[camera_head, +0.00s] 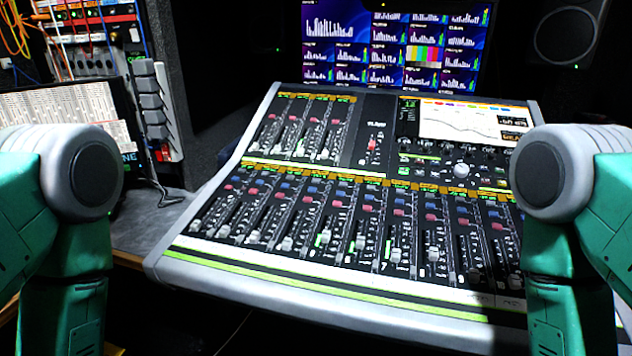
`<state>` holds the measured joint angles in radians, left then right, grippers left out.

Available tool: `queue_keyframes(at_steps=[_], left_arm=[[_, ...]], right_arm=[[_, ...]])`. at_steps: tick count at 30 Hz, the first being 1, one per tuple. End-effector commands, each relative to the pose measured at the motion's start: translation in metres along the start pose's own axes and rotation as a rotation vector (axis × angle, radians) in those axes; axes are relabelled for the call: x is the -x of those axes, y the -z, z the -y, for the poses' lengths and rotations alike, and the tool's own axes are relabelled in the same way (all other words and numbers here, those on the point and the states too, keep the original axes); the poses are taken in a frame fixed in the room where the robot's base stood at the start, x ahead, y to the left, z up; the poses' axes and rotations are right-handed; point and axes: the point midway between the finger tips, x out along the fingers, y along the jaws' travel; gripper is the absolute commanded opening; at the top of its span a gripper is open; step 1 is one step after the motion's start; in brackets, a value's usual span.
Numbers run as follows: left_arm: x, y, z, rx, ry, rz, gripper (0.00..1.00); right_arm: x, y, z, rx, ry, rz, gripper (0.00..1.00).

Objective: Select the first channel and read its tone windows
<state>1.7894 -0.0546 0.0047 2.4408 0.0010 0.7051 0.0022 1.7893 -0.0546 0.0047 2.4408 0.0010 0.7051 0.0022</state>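A mixing console (290,267) with a pale frame fills the middle of the head view. Its lower bank holds a row of channel strips with faders and red and blue buttons. The leftmost strip (217,210) of that bank is at the console's left side. A small display (472,124) at the console's upper right shows a curve and two dark readout windows, too small to read surely. My green arms stand at the left and right picture edges, bent downward. Both grippers are out of the picture.
A large monitor (345,52) with bar graphs stands behind the console. A laptop-like screen (62,118) and a dark rack of grey blocks (150,105) are at the left. Patch cables (70,40) hang at the upper left. A round speaker (566,38) is at the upper right.

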Motion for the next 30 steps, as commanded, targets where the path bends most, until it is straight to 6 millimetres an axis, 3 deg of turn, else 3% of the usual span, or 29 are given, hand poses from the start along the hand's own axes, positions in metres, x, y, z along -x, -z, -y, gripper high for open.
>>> queue_keyframes(at_steps=[7,10,11,30], left_arm=[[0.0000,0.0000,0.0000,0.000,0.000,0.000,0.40],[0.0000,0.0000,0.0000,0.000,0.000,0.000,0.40],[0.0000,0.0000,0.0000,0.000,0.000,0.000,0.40],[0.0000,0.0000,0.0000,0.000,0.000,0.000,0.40]], right_arm=[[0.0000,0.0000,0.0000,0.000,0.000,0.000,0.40],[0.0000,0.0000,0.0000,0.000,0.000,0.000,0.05],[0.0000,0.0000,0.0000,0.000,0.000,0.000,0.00],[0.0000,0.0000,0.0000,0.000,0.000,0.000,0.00]])
